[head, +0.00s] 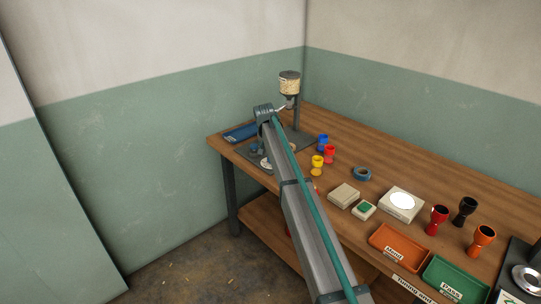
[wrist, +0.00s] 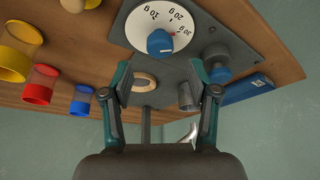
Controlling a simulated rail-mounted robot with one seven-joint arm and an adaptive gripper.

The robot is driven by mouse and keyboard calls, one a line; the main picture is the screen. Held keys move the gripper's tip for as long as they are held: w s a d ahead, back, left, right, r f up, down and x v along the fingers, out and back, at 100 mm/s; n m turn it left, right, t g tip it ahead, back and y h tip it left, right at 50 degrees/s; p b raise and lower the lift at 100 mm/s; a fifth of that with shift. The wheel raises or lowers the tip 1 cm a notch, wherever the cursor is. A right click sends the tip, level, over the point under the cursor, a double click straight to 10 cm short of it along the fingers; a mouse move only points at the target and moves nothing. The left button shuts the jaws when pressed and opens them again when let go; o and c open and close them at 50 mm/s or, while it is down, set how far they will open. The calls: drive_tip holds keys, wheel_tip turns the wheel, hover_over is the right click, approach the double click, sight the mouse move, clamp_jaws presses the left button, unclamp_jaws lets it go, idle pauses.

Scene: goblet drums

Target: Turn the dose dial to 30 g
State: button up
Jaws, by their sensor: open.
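The dose dial (wrist: 141,24) is a white disc marked 10 g, 20 g and 30 g, seen upside down at the top of the wrist view. A blue knob (wrist: 160,42) sits on it, and a small red mark shows between the knob and the 30 g label. I cannot tell the exact setting. My gripper (wrist: 160,68) is open and empty, its fingers apart and the dial knob between and beyond them. A second blue knob (wrist: 216,54) is near the right finger. In the head view the dial (head: 266,163) is partly hidden by my arm.
The dispenser with its grain-filled hopper (head: 289,84) stands at the table's back corner. A tape ring (head: 362,173) lies further right.

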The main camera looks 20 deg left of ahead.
drive_tip(key=v, duration=0.6)
drive_tip(key=shift+r, duration=0.3)
drive_tip(key=shift+s, duration=0.15)
